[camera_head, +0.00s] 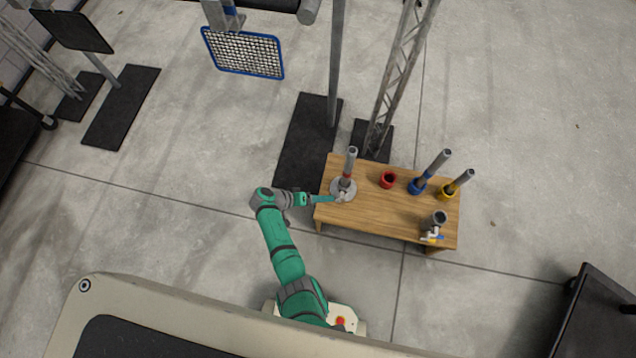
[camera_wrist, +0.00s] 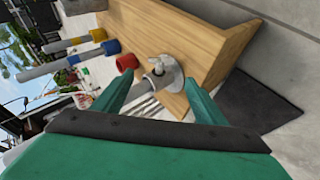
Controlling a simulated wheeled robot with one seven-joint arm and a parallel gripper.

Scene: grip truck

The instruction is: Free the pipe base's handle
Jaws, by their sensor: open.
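The pipe base (camera_head: 342,188) is a round grey flange on the left end of the wooden table (camera_head: 385,213). A grey pipe (camera_head: 350,160) with a red band stands in it. A small light handle (camera_head: 341,196) shows on its near side. In the wrist view the base (camera_wrist: 172,76) lies beyond the fingers, with the handle (camera_wrist: 157,66) on its collar. My gripper (camera_head: 332,199) reaches in from the left, close to the base. In the wrist view my gripper (camera_wrist: 155,92) is open, with the handle and collar ahead between its two green fingers. Whether a finger touches the handle cannot be told.
A red socket (camera_head: 387,180), a blue socket (camera_head: 416,186) with a pipe and a yellow socket (camera_head: 446,193) with a pipe stand to the right. A grey fitting (camera_head: 438,219) is at the table's near right. A truss (camera_head: 396,75) and post rise behind.

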